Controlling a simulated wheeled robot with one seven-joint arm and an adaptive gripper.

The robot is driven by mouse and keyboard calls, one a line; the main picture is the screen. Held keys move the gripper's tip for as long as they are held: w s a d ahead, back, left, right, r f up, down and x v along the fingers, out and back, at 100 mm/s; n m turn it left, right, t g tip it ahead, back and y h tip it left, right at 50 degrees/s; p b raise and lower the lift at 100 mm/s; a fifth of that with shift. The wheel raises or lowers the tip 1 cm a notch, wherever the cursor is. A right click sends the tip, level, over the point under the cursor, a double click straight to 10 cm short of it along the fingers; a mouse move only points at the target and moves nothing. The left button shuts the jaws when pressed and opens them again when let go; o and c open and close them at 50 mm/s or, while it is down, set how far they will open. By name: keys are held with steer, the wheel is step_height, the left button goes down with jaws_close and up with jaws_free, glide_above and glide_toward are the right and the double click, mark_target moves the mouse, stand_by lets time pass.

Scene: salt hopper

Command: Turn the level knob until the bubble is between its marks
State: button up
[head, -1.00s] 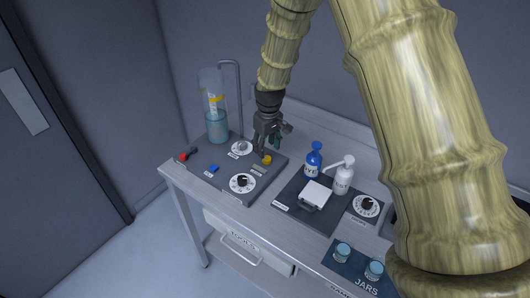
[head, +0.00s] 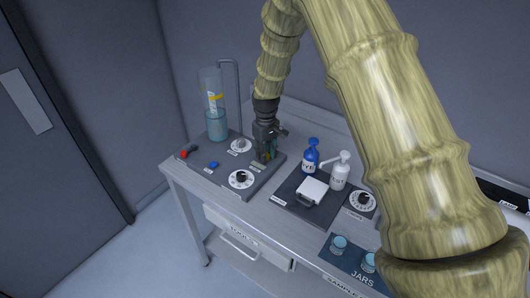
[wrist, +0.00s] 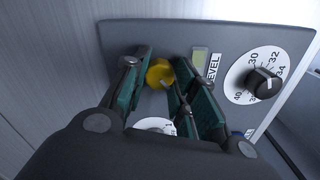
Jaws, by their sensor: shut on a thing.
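The yellow level knob (wrist: 159,74) sits on the grey panel beside the word LEVEL, between my fingers in the wrist view. My gripper (wrist: 161,80) is shut on the knob, with a green-padded finger on each side. In the head view my gripper (head: 264,156) points down at the panel and mostly hides the knob. The pale green level vial (wrist: 200,59) lies right of the knob in the wrist view, partly behind a finger. Its bubble and marks are too small to make out.
A black-knobbed dial (head: 241,179) stands close in front, and a white dial (head: 241,145) behind left. A clear cylinder (head: 217,115) stands at the panel's back left.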

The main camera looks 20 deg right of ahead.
steer(key=shift+w, duration=0.1)
steer(key=shift+m+b, duration=0.4)
steer(key=shift+m, duration=0.9)
steer(key=shift+w, duration=0.1)
steer(key=o, duration=1)
steer(key=shift+w+f, duration=0.1)
step_height(320, 180, up, 12)
steer(key=shift+r, duration=0.1)
